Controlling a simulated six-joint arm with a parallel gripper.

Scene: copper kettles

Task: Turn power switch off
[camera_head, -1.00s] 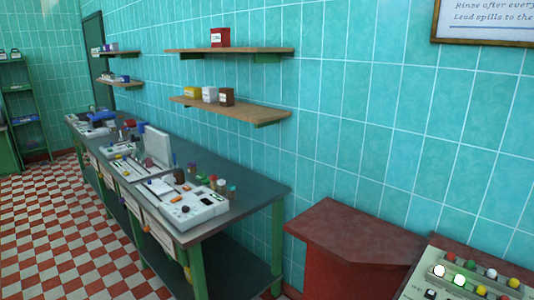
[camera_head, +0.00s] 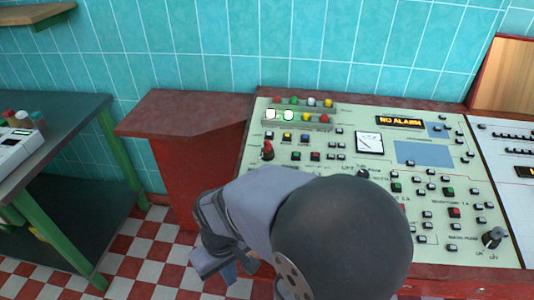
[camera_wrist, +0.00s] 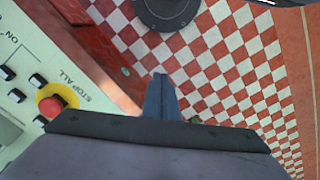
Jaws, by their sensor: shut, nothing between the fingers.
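My gripper (camera_wrist: 160,84) is shut and empty, its fingers together over the checkered floor in the wrist view. In the head view its end (camera_head: 228,270) is low at the left front of the pale green control panel (camera_head: 350,112), partly hidden by my arm. No switch is readable as the power switch. The panel carries a red-topped lever (camera_head: 267,150) at the left and a black lever (camera_head: 493,238) at the lower right. In the wrist view a red STOP ALL button (camera_wrist: 51,105) and black buttons near an ON label lie left of my fingers, apart from them.
My arm hides the panel's lower left. A lit NO ALARM display (camera_head: 400,122) and a dial gauge (camera_head: 369,143) are on the panel. A red cabinet (camera_head: 190,115) stands left of it, then open floor and a green-legged workbench (camera_head: 60,125).

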